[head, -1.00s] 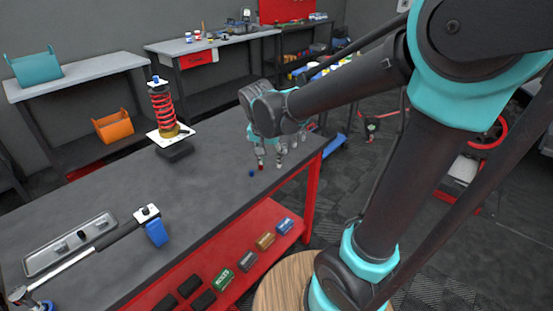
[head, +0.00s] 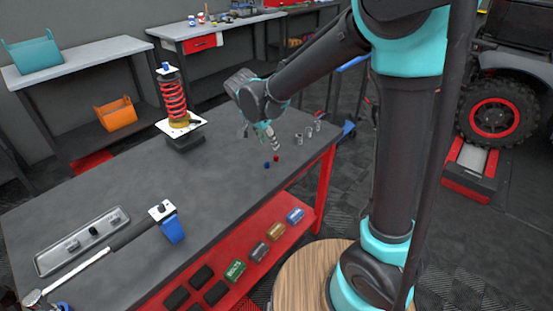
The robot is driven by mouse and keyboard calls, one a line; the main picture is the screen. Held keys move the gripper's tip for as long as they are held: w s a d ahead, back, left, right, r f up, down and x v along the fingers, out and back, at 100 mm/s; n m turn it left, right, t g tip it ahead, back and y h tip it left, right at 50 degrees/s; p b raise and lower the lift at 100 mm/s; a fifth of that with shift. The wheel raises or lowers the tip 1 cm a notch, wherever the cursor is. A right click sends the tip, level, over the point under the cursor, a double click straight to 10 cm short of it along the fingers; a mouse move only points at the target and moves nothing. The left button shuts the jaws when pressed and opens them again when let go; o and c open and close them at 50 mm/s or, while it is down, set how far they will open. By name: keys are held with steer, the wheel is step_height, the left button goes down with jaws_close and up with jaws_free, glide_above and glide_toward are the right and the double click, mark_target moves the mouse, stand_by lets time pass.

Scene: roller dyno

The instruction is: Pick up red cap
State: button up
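The red cap (head: 276,158) is a tiny red piece on the dark workbench (head: 110,180), near its right part. A small blue cap (head: 267,165) lies just to its left and nearer the front edge. My gripper (head: 262,142) is above the bench, up and to the left of the red cap. Its grey fingers look spread apart with nothing visible between them. One finger is close to the red cap in the picture, but a gap shows; exact height is hard to tell.
Several small metal sockets (head: 309,133) stand right of my gripper, near the bench's right end. A red-spring shock absorber (head: 174,100) stands behind left. The middle of the bench is clear.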

mark_target(276, 156)
steer(key=shift+s+x, duration=0.15)
steer(key=shift+x, duration=1.95)
steer(key=shift+s+x, duration=0.15)
steer(key=shift+x, duration=1.95)
steer(key=shift+d+f, duration=0.1)
steer(key=c, duration=0.8)
steer(key=shift+o, duration=0.2)
